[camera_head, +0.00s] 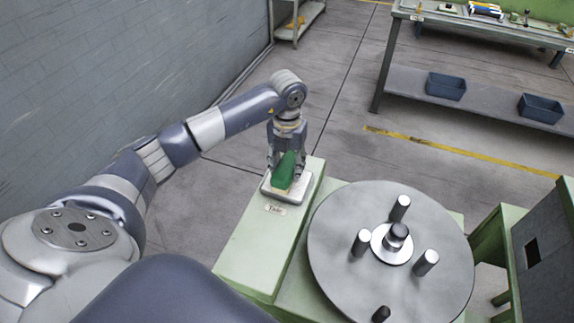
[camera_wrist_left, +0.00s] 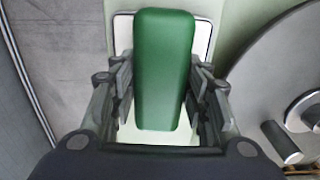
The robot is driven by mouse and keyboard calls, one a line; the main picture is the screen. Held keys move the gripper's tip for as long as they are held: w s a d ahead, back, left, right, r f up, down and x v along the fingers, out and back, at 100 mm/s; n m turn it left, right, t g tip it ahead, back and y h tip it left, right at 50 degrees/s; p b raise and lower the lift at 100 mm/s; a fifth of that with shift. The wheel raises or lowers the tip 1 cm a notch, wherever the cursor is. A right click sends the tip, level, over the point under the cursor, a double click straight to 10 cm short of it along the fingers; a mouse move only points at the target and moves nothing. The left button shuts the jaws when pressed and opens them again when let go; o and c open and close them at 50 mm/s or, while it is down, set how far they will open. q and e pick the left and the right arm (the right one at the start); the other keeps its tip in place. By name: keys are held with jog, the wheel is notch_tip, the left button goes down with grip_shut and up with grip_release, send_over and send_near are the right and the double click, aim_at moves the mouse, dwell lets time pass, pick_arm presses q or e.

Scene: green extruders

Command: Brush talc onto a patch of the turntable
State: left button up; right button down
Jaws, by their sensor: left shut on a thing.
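A green brush handle (camera_head: 285,169) is held in my left gripper (camera_head: 287,158), over a white talc tray (camera_head: 292,196) on the green bench. In the left wrist view the green handle (camera_wrist_left: 164,70) stands between the two fingers of my left gripper (camera_wrist_left: 160,100), with the pale tray (camera_wrist_left: 122,35) below. The brush's bristles are mostly hidden, so I cannot tell how deep they sit in the tray. The grey round turntable (camera_head: 335,255) is to the right of the tray, with several upright metal pegs and a central hub. My right gripper is not in view.
A label (camera_head: 275,209) reading "Talc" is on the bench (camera_head: 240,250) in front of the tray. A green-framed dark cabinet (camera_head: 540,250) stands at the right. A workbench with blue bins (camera_head: 446,86) is at the back right. The turntable's left side is bare.

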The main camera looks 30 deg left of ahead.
aim_at(287, 164)
pick_arm(q)
jog(key=shift+f, duration=0.25)
dwell(0.3)
jog(key=shift+s+f+b, duration=0.1)
jog(key=shift+f+b, duration=0.2)
jog(key=shift+b, duration=0.15)
dwell(0.9)
notch_tip(287, 164, up, 2)
jog(key=shift+p, duration=0.75)
jog(key=shift+r+p, duration=1.65)
jog(key=shift+r, duration=0.95)
